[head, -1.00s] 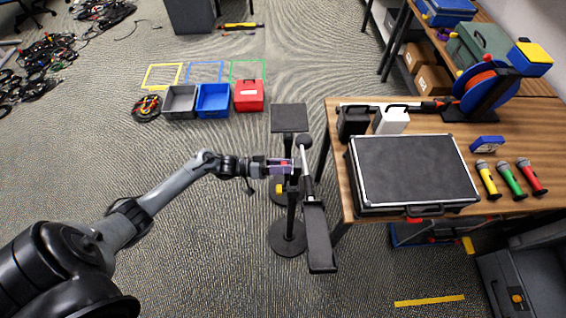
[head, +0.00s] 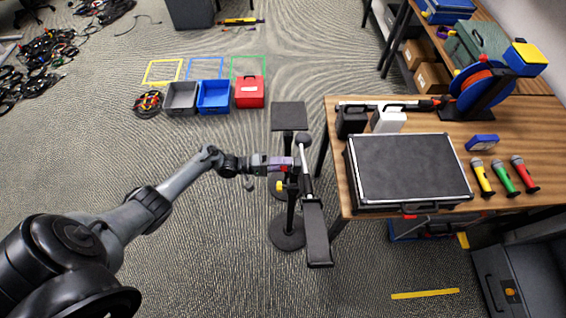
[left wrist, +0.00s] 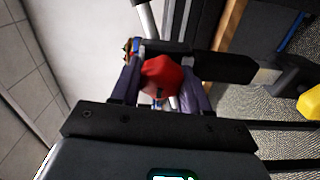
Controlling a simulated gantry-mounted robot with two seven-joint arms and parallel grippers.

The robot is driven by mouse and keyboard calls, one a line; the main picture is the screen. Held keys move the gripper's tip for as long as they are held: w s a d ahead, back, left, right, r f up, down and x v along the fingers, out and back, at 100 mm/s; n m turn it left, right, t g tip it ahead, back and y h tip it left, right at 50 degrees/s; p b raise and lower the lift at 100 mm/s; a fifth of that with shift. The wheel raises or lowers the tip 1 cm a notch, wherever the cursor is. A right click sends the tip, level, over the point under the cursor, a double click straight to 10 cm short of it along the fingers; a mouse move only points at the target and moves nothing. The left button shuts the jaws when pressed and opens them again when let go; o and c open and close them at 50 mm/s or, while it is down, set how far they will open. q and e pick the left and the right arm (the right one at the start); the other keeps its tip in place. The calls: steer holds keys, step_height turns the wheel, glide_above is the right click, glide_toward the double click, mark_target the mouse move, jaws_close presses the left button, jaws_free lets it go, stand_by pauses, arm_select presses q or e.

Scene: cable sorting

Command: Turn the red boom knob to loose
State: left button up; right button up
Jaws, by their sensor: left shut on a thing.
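The red boom knob (left wrist: 161,78) sits between the fingers of my left gripper in the left wrist view. My left gripper (head: 289,163) is shut on it at the top of the black stand (head: 291,215), beside the boom. In the head view the fingers mostly hide the knob. A yellow knob (head: 281,187) shows on the stand just below the gripper, and it appears at the right edge of the left wrist view (left wrist: 311,101). I cannot read a loose or tight mark on the red knob. My right gripper is not in view.
A wooden table (head: 338,185) stands close to the right of the stand, with a black case (head: 410,166) and several microphones. A dark padded arm (head: 316,233) hangs by the stand. Grey, blue and red bins (head: 249,93) stand behind on the floor.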

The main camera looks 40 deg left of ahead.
arm_select(q)
steer(key=shift+n, duration=0.6)
steer(key=o, duration=1)
steer(key=shift+f, duration=0.15)
steer(key=shift+m, duration=0.3)
